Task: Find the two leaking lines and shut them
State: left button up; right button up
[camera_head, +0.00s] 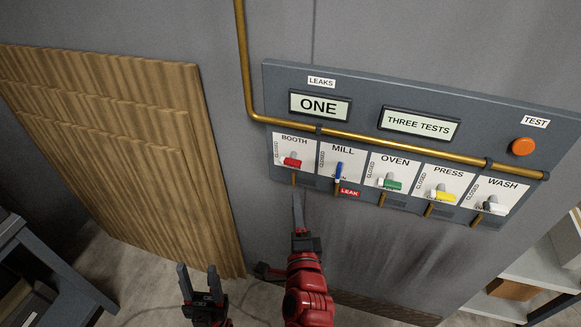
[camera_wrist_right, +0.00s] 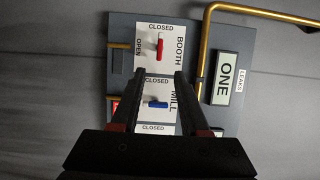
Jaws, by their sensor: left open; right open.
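A grey panel (camera_head: 285,88) on the wall carries five valves. The BOOTH red handle (camera_head: 292,162) lies across its card, toward CLOSED. The MILL blue handle (camera_head: 338,172) stands upright, along the pipe; a red LEAK tag (camera_head: 349,192) shows below it. The OVEN green handle (camera_head: 391,184) and PRESS yellow handle (camera_head: 440,196) lie across; the WASH dark handle (camera_head: 489,206) is less clear. My right gripper (camera_head: 297,198) is open below BOOTH and MILL; in the wrist view its fingers (camera_wrist_right: 157,75) flank the blue handle (camera_wrist_right: 155,104), apparently short of it. My left gripper (camera_head: 200,270) is open, low and empty.
Displays read ONE (camera_head: 319,106) under LEAKS and THREE TESTS (camera_head: 418,124). An orange TEST button (camera_head: 523,147) is at the panel's right. A brass pipe (camera_head: 350,134) crosses above the cards. A wooden slatted panel (camera_head: 125,140) stands left, a shelf (camera_head: 530,270) right.

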aim_at(290, 165)
jog(key=w, duration=0.4)
jog(key=w+a+p, duration=0.1)
jog(key=w, duration=0.4)
jog(key=w+p, duration=0.1)
jog(key=w, duration=0.4)
jog(key=shift+w+a, duration=0.2)
grip_shut()
